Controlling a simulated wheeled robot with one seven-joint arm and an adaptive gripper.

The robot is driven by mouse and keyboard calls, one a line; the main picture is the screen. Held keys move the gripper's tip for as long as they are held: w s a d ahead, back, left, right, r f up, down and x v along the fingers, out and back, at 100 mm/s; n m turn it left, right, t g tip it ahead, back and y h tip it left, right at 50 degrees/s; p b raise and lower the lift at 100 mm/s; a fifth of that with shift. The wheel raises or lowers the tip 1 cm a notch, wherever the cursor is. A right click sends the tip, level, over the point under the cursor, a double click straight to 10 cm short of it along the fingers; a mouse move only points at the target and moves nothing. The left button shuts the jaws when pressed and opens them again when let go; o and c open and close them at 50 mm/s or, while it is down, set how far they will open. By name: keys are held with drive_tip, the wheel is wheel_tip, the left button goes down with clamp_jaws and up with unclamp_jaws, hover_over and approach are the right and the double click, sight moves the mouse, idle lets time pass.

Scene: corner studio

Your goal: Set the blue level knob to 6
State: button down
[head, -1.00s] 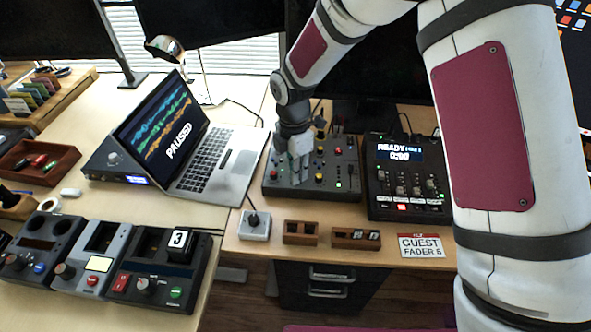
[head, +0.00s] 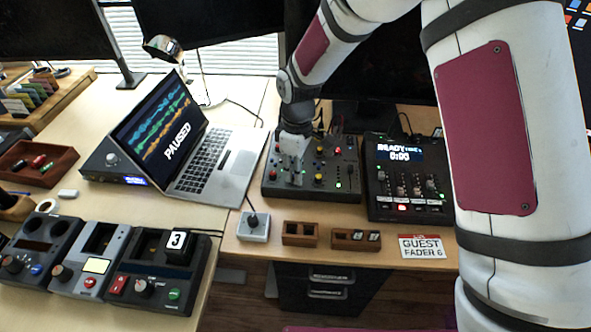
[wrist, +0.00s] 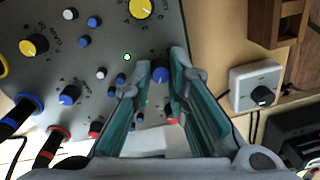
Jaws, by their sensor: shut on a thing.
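The grey mixer panel (head: 345,186) lies on the desk in the head view, with several knobs and small lights on top. In the wrist view a blue knob (wrist: 160,73) sits between the two fingertips of my gripper (wrist: 161,66), which is shut on it. The knob's pointer and scale cannot be read here. In the head view my gripper (head: 293,158) reaches down onto the left part of the mixer and hides that knob. Other blue knobs (wrist: 69,95) stand on the panel nearby, clear of the fingers.
Yellow knobs (wrist: 34,45) and plugged cables (wrist: 22,110) flank the grip. A grey box with a black knob (head: 254,219) and wooden trays (head: 300,242) lie in front. A fader unit (head: 408,210) stands right, an open laptop (head: 222,163) left. A card (head: 421,246) reads "GUEST FADER 6".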

drive_tip(key=m, duration=0.4)
drive_tip(key=shift+m, duration=0.4)
drive_tip(key=m+p, duration=0.1)
drive_tip(key=m, duration=0.3)
drive_tip(key=shift+s+m, duration=0.1)
drive_tip(key=shift+m, duration=0.2)
drive_tip(key=m+p, duration=0.1)
drive_tip(key=m, duration=0.3)
drive_tip(key=shift+t, duration=0.3)
drive_tip(key=shift+m+p, duration=0.55)
drive_tip(key=shift+m, duration=1.65)
drive_tip(key=c, duration=1.5)
unclamp_jaws()
drive_tip(key=shift+c, duration=0.2)
